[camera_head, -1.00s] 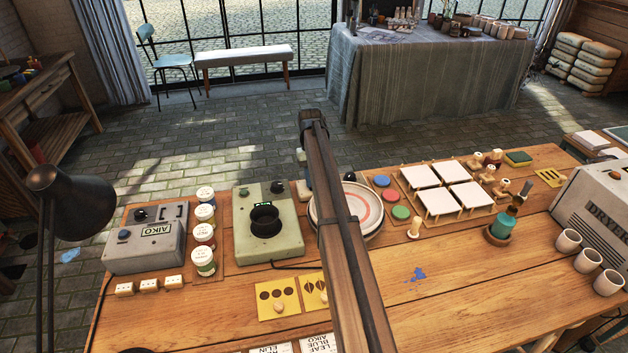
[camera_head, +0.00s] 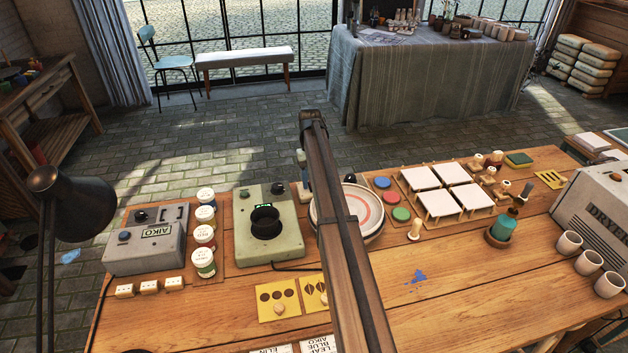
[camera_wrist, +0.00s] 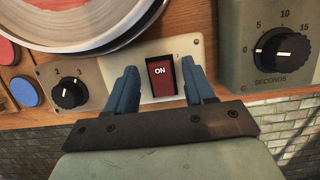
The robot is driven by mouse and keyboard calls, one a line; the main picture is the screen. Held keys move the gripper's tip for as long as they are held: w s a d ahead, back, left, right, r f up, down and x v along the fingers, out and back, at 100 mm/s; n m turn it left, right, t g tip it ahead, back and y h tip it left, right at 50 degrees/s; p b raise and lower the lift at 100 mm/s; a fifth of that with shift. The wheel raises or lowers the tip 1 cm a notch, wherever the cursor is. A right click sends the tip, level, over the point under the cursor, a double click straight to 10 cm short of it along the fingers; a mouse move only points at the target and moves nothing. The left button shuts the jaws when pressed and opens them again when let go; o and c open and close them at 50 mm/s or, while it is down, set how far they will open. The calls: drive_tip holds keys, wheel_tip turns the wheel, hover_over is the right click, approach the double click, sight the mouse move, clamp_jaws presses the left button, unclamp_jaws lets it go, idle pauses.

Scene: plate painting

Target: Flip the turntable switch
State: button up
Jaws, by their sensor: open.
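The turntable switch (camera_wrist: 162,77) is a red rocker in a black frame marked ON. I cannot tell whether the fingers touch the panel. The turntable (camera_wrist: 90,20) with a round plate is above left of the switch. In the head view the turntable (camera_head: 377,212) is partly covered by my arm, which also hides the switch and gripper.
A numbered knob (camera_wrist: 68,92) is left of the switch, and a SECONDS dial (camera_wrist: 285,50) is on a green box to the right. Blue and red discs lie at the left edge. In the head view, a green machine (camera_head: 268,240) stands left of the turntable.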

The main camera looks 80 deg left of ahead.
drive_tip(key=v, duration=1.2)
idle(0.3)
